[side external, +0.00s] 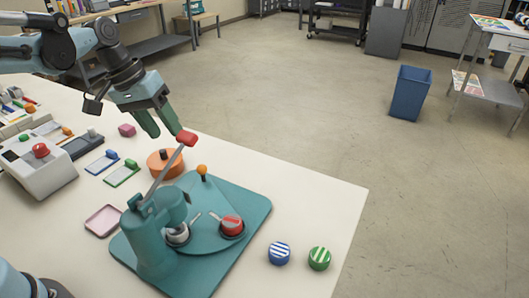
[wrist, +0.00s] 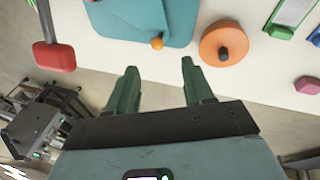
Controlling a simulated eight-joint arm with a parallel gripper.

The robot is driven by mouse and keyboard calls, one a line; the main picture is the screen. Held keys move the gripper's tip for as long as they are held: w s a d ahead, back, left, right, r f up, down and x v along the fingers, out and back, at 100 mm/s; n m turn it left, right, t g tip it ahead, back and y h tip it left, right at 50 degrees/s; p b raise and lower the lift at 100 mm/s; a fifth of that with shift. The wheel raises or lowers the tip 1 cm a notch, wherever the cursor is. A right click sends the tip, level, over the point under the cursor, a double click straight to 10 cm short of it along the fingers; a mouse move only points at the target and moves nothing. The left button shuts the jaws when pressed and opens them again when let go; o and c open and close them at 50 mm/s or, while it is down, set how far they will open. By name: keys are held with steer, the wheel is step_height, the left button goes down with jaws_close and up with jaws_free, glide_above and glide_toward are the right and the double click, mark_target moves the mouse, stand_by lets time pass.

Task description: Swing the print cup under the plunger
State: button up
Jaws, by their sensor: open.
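The teal press (side external: 252,205) stands on the white table, with a red-tipped lever (side external: 187,138) raised above it. Its swing plate carries an orange knob (side external: 202,170), which also shows in the wrist view (wrist: 157,43). A cup with a red top (side external: 232,225) sits on the right of the plate, out from the press head. A silver round part (side external: 178,234) sits below the press head (side external: 168,203), partly hidden by it. My gripper (side external: 165,131) is open and empty, above the table behind the press. In the wrist view the knob lies just beyond the gap between its fingertips (wrist: 159,67).
The red lever tip is close to my fingers in the side view. An orange disc (side external: 158,165) with a dark knob lies behind the press. A blue striped round (side external: 279,253) and a green striped round (side external: 319,258) lie right of the press, near the table edge.

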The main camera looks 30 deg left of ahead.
steer(key=shift+n+g+h, duration=0.3)
steer(key=shift+g+h, duration=0.4)
steer(key=shift+g, duration=0.1)
steer(key=w+d+f, duration=0.1)
steer(key=f, duration=0.3)
steer(key=w+d+f, duration=0.1)
steer(key=w+f, duration=0.1)
steer(key=f, duration=0.2)
steer(key=w+d+f, duration=0.1)
steer(key=w+f, duration=0.1)
steer(key=f, duration=0.2)
steer(key=shift+d, duration=0.1)
steer(key=shift+c, duration=0.2)
jaws_close()
